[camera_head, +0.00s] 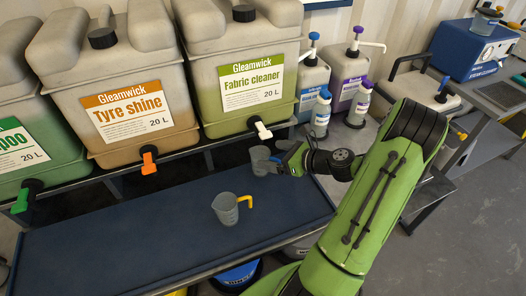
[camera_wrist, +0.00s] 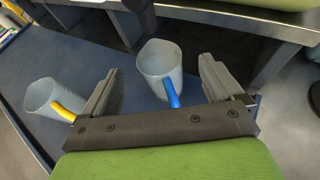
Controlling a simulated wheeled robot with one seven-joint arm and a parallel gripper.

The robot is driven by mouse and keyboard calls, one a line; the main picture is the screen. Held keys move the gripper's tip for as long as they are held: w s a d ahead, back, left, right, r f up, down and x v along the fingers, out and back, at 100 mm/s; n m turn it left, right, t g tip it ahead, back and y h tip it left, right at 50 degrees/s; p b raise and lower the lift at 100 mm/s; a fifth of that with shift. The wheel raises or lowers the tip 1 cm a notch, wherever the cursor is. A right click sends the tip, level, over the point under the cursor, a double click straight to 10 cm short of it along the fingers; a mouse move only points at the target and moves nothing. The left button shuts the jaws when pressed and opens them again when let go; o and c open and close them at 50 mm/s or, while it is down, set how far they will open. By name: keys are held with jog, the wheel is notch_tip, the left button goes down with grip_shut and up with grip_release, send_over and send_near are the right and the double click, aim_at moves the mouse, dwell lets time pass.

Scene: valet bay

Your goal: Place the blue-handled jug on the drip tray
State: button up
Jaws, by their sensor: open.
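The blue-handled jug (camera_head: 261,158) is a grey, translucent, open cup near the far right end of a long dark blue surface (camera_head: 130,250). In the wrist view the jug (camera_wrist: 155,60) appears upright between my fingertips, with its blue handle (camera_wrist: 172,93) toward my palm. My gripper (camera_wrist: 160,88) is open, with a visible gap from the jug on both sides. In the head view my gripper (camera_head: 284,160) is right of the jug and partly hides it. I cannot tell for sure which surface is the drip tray.
A yellow-handled jug (camera_head: 226,209) stands on the blue surface, left and nearer. The tyre shine tank (camera_head: 120,90) and fabric cleaner tank (camera_head: 240,75) stand behind, their taps over the back edge. Pump bottles (camera_head: 350,75) stand at the right. A dark flat panel (camera_head: 503,96) lies at far right.

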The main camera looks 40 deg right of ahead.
jog(key=v, duration=0.6)
jog(key=shift+s+r+p, duration=0.2)
jog(key=shift+s+p, duration=0.15)
jog(key=shift+p, duration=0.05)
